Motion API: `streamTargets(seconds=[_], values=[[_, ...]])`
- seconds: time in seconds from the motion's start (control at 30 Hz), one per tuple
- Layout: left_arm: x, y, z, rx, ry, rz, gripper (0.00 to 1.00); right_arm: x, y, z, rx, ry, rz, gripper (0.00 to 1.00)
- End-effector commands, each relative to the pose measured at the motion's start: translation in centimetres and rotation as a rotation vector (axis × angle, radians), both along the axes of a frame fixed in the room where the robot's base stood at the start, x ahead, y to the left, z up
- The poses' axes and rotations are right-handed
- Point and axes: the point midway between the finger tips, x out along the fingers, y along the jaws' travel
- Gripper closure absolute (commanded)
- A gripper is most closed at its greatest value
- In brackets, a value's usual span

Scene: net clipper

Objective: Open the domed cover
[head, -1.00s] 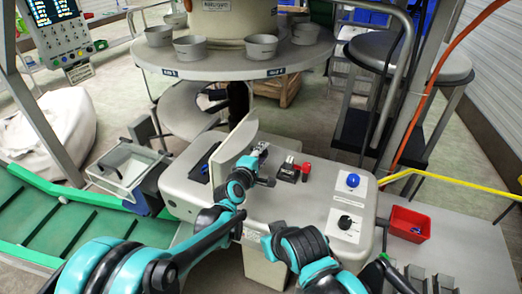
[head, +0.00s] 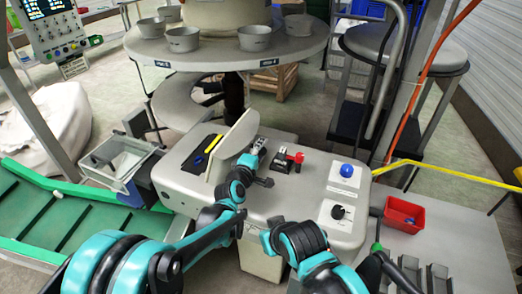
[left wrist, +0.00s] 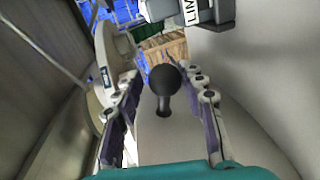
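A pale curved panel (head: 232,146), which looks like the domed cover, stands up from the light grey machine console beside a dark slot. My left gripper (head: 260,147) is at its right side in the head view; I cannot tell if they touch. In the left wrist view the left gripper's fingers (left wrist: 165,108) are spread apart, with a black ball knob on a short stem (left wrist: 163,80) showing between them. The knob stands in front of a pale surface, and no grip on it shows. My right arm reaches in at the bottom, but its gripper does not show.
The console carries a red lever (head: 296,157), a blue button (head: 346,170) and a black dial (head: 338,212). A round table (head: 205,55) with several grey cups is behind. A red bin (head: 405,213) is at right, a green-edged conveyor (head: 60,215) at left.

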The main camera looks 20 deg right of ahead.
Motion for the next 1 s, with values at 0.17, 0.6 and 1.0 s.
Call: streamTargets(seconds=[0.17, 0.6, 1.0], values=[[0.0, 0.0, 0.0, 0.0, 0.0, 0.001, 0.49, 0.0, 0.0, 0.0, 0.0, 0.0, 0.0, 1.0], [-3.2, 3.0, 0.9, -0.001, 0.0, 0.002, 0.49, 0.0, 0.0, 0.0, 0.0, 0.0, 0.0, 1.0], [-8.3, 7.6, 2.2, -0.001, 0.0, 0.001, 0.49, 0.0, 0.0, 0.0, 0.0, 0.0, 0.0, 1.0]])
